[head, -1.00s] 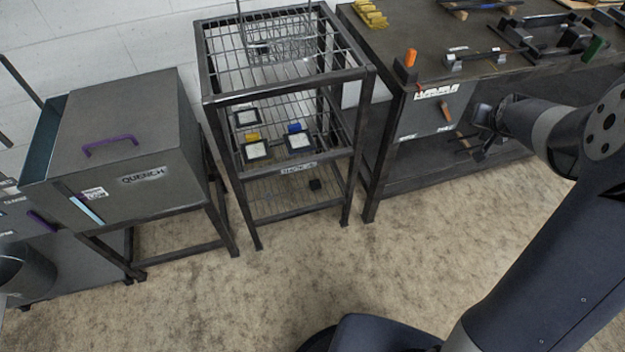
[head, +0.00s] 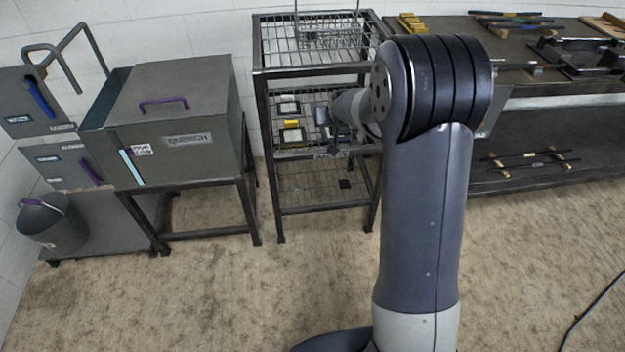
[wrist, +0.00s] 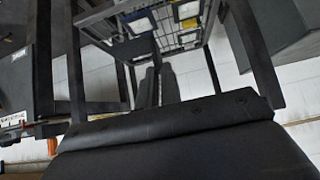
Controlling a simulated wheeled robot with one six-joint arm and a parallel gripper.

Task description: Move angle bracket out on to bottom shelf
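I cannot make out an angle bracket for certain. The dark metal rack (head: 262,100) stands at the centre of the head view. The middle shelf holds pale square pads in dark frames (head: 291,135), one with a yellow piece. My gripper (head: 334,142) is at the rack's front right, around middle-shelf height, and my arm hides part of the rack. In the wrist view its dark fingers (wrist: 158,85) lie close together, with nothing clearly held; the rack's pads (wrist: 140,24) show beyond.
A grey quench tank (head: 190,110) on a stand is left of the rack, with a bucket (head: 42,222) further left. A workbench (head: 530,85) with tools is at the right. The floor in front is clear, apart from a cable (head: 590,310) at right.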

